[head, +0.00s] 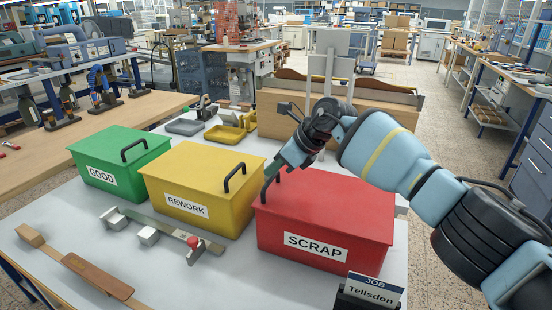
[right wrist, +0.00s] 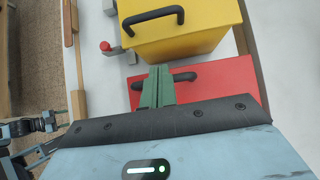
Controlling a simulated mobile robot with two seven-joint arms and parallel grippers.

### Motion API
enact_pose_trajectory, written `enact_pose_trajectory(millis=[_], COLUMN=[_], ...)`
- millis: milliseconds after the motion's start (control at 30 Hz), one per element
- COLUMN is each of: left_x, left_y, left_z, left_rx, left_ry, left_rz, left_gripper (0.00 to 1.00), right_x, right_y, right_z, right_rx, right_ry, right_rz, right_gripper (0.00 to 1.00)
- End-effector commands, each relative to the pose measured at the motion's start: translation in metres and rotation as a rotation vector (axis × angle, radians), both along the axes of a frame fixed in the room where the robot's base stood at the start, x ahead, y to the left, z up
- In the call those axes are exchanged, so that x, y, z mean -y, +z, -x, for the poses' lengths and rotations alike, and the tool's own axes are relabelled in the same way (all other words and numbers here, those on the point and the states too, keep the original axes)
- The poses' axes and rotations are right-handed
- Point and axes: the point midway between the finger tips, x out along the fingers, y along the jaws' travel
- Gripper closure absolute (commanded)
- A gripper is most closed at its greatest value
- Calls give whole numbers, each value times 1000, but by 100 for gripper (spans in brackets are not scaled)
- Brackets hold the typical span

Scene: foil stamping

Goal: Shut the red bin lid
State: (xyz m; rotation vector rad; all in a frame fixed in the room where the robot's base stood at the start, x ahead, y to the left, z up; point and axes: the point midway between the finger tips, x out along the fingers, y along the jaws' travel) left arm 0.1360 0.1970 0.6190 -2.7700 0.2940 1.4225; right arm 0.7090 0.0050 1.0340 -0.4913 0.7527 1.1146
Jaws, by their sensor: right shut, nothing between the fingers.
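The red bin (head: 325,222), labelled SCRAP, stands at the right of the row on the table. Its red lid (head: 325,190) lies flat across the top and looks shut. My right gripper (head: 276,170) comes down over the lid's left edge, shut and empty, close to the lid's black handle. In the right wrist view its green fingers (right wrist: 157,77) overlap part of the handle (right wrist: 184,77); I cannot tell if they touch it. The red lid (right wrist: 228,75) also shows there. Small parts that look like my left gripper (right wrist: 77,104) show at the lower left of that view.
The yellow REWORK bin (head: 200,172) stands close on the left, then the green GOOD bin (head: 115,155); both have lids on. A job sign (head: 372,288) stands in front of the red bin. A metal bar with blocks (head: 150,234) lies in front of the yellow bin.

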Motion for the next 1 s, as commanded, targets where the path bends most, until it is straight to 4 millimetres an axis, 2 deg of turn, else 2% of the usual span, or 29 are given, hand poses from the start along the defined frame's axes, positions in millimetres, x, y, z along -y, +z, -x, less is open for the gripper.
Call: enact_pose_trajectory(millis=[33, 200, 700, 867, 1000], left_x=[0, 1, 1, 1, 1], left_y=[-3, -4, -4, -2, 0], left_z=[0, -1, 3, 2, 0], left_rx=[-2, -1, -6, -4, 1], left_ry=[-1, 0, 0, 1, 1], left_rz=[0, 1, 3, 3, 3], left_gripper=[45, 45, 45, 45, 45], right_x=[0, -1, 0, 8, 20], right_y=[-6, -11, -12, -2, 15], right_z=[-1, -1, -1, 1, 6], right_rx=[-1, 1, 0, 2, 5], right_ry=[-1, -1, -1, -2, -2], right_rz=[0, -1, 2, 2, 1], right_gripper=[100, 100, 100, 100, 100])
